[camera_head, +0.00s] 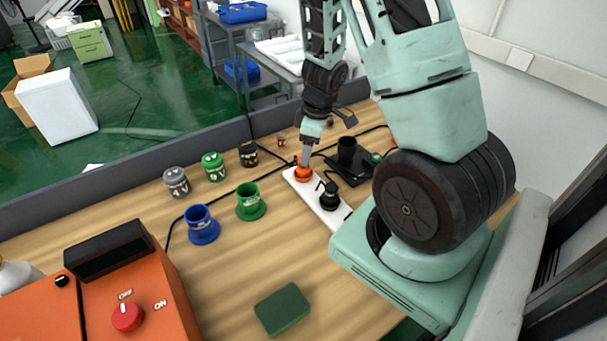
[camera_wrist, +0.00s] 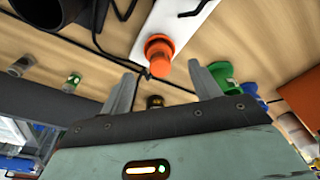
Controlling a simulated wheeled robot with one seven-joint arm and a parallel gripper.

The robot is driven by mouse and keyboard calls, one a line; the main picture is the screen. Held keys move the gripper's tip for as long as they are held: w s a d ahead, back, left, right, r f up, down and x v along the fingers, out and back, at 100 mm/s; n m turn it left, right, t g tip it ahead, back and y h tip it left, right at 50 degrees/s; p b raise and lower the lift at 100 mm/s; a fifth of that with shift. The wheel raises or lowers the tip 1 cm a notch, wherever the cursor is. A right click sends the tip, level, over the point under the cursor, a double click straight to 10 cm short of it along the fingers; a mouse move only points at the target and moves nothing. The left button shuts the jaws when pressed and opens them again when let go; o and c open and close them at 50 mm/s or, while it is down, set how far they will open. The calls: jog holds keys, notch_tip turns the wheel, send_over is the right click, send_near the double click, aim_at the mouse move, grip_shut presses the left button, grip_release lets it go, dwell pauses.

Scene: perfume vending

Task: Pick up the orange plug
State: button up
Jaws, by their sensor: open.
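The orange plug (camera_head: 303,174) sits on the far end of the white power strip (camera_head: 327,211) on the wooden table. In the wrist view the orange plug (camera_wrist: 158,52) stands beyond and between my gripper's fingertips, on the end of the white strip (camera_wrist: 165,20). My gripper (camera_head: 304,156) is just above the plug in the head view. In the wrist view my gripper (camera_wrist: 165,80) has its fingers spread wide, with nothing held between them. I cannot tell whether a finger touches the plug.
A black plug (camera_head: 328,196) stands on the same strip, near the orange one. A black holder (camera_head: 348,160) is to the right. Blue (camera_head: 202,225) and green (camera_head: 250,202) cups and several jars stand left. A green block (camera_head: 283,309) lies at the front.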

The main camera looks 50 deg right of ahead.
aim_at(303, 168)
jog(key=shift+w+a+f+b, duration=0.1)
jog(key=shift+w+f+b, duration=0.25)
jog(key=shift+f, duration=0.7)
jog(key=shift+w+a+f+b, duration=0.1)
jog(key=shift+f+b, duration=0.35)
jog(key=shift+f, duration=0.55)
jog(key=shift+w+a+f+b, duration=0.1)
jog(key=shift+w+f+b, duration=0.25)
jog(key=shift+f, duration=0.7)
jog(key=shift+s, duration=0.1)
jog(key=c, duration=1.1)
